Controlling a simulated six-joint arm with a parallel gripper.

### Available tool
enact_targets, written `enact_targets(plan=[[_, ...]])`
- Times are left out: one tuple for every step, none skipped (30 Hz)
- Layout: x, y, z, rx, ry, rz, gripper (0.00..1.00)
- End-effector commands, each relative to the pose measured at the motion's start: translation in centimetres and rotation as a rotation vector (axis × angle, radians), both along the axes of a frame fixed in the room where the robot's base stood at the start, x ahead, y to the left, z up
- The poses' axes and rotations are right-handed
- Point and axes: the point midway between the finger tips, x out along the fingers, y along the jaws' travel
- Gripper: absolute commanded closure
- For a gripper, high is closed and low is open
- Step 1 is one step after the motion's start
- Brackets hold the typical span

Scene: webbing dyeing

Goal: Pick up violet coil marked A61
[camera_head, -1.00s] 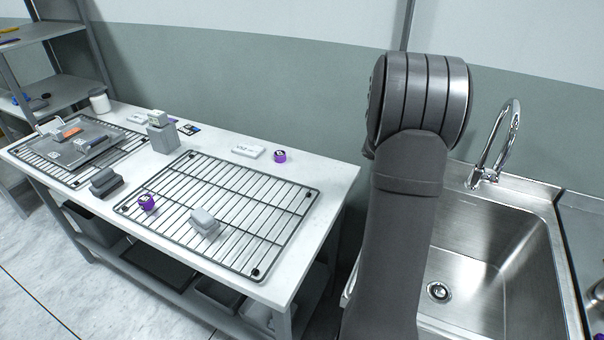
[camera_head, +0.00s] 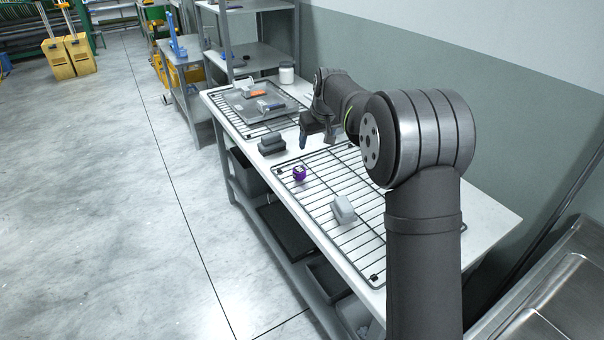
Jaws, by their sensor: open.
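A small violet coil (camera_head: 299,174) with a pale mark on top sits on the near wire rack (camera_head: 362,250), close to its left end. The mark is too small to read, so I cannot tell whether it says A61. My gripper (camera_head: 314,138) is open and appears empty, above the table and beyond the coil in the picture, apart from it. A second violet coil, seen earlier near the back edge of the table, is now hidden behind my arm.
A light grey block (camera_head: 343,209) sits on the same rack. A dark grey block (camera_head: 271,145) is between the racks. A grey tray (camera_head: 243,107) with tools lies on the far rack. A white jar (camera_head: 286,73) stands behind.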

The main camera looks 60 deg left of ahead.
Motion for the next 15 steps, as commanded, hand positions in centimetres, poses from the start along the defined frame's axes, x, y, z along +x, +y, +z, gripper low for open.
enact_targets(plan=[[-1.0, 0.7, 0.2, 0.010, 0.015, 0.008, 0.33], [-1.4, 0.9, 0.2, 0.014, 0.022, 0.010, 0.33], [-1.7, 1.2, 0.0, 0.017, 0.028, 0.011, 0.33], [-1.7, 1.3, -0.3, 0.017, 0.030, 0.012, 0.33], [-1.8, 1.5, -0.7, 0.017, 0.031, 0.011, 0.33], [-1.7, 1.7, -1.3, 0.016, 0.031, 0.011, 0.33], [-1.7, 1.9, -1.9, 0.014, 0.032, 0.011, 0.33], [-1.6, 2.1, -2.5, 0.014, 0.031, 0.011, 0.33], [-1.5, 2.5, -3.3, 0.015, 0.031, 0.011, 0.33], [-1.5, 2.7, -4.0, 0.014, 0.031, 0.011, 0.33], [-1.5, 3.0, -4.6, 0.014, 0.031, 0.011, 0.33], [-1.4, 3.3, -5.4, 0.015, 0.030, 0.011, 0.33], [-1.4, 3.6, -6.0, 0.015, 0.030, 0.011, 0.33], [-1.3, 3.8, -6.6, 0.015, 0.030, 0.011, 0.33], [-1.3, 4.1, -7.4, 0.015, 0.030, 0.011, 0.33]])
